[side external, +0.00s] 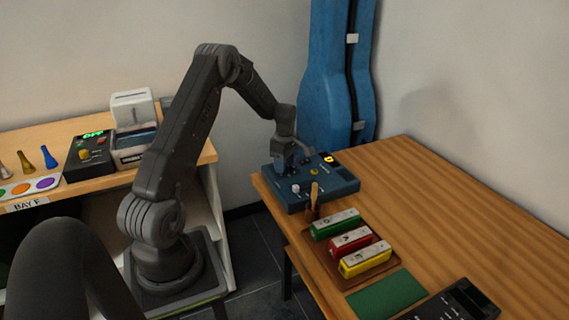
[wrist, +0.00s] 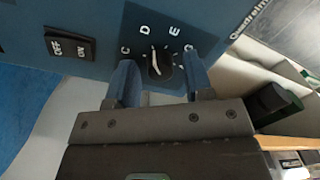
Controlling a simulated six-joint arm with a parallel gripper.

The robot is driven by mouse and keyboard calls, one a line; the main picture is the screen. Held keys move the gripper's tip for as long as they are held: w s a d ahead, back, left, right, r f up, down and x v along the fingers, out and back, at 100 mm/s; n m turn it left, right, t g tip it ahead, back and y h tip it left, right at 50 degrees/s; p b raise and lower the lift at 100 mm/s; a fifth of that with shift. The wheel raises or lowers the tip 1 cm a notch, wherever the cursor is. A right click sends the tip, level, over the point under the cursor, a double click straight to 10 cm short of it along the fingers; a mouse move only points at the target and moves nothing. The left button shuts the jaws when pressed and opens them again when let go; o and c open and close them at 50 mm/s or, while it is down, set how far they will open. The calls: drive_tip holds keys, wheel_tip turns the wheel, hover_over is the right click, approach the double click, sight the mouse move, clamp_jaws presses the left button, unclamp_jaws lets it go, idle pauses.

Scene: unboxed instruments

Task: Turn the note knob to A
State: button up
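An OFF/ON rocker switch (wrist: 70,44) is left of the knob. A white knob (side external: 295,188) and a yellow knob (side external: 314,171) are on the box. A brown tray (side external: 310,238) with coloured blocks and a green mat (side external: 387,294) lie nearer. The table's right side is clear.

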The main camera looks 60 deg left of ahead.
drive_tip(key=c, duration=0.8)
drive_tip(key=shift+m, duration=0.4)
drive_tip(key=m, duration=0.5)
drive_tip(key=shift+m, duration=0.3)
drive_tip(key=m, duration=1.3)
drive_tip(key=shift+m+y, duration=0.3)
drive_tip(key=m, duration=0.6)
drive_tip(key=shift+m, duration=0.4)
drive_tip(key=shift+t, duration=0.3)
drive_tip(key=o, duration=0.9)
